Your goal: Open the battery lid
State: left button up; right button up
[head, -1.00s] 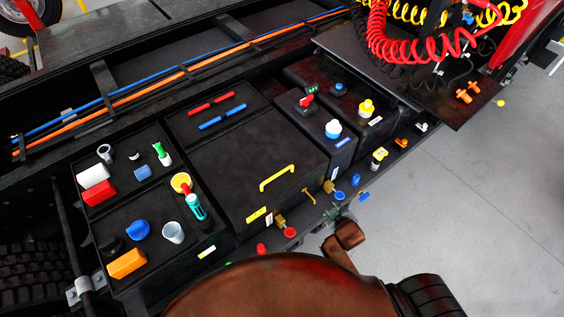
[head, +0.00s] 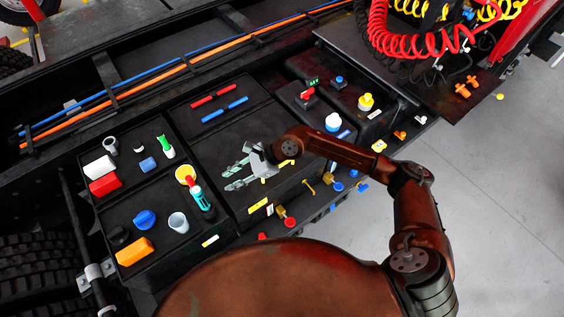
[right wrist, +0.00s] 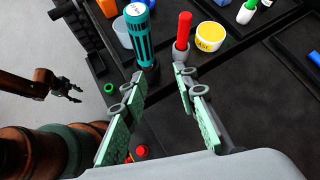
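The battery lid (head: 218,148) is the wide dark, flat cover in the middle of the chassis side, and it looks shut.
Capped tanks (head: 332,122) stand to the right.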

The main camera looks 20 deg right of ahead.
jog(key=w+d+f+n+h, duration=0.1)
jog(key=w+d+f+h, duration=0.15)
jog(key=d, duration=0.35)
jog(key=w+d+f+n+h, duration=0.2)
jog(key=d+h, duration=0.1)
jog(key=d, duration=0.3)
jog(key=h, duration=0.4)
send_near(281, 165)
jog(key=f, duration=0.2)
jog(key=f+p, duration=0.1)
jog(key=f, duration=0.1)
jog(key=w+f+p, duration=0.1)
jog(key=f, duration=0.2)
jog(key=shift+w+f, duration=0.1)
jog(key=shift+f, duration=0.4)
grip_shut()
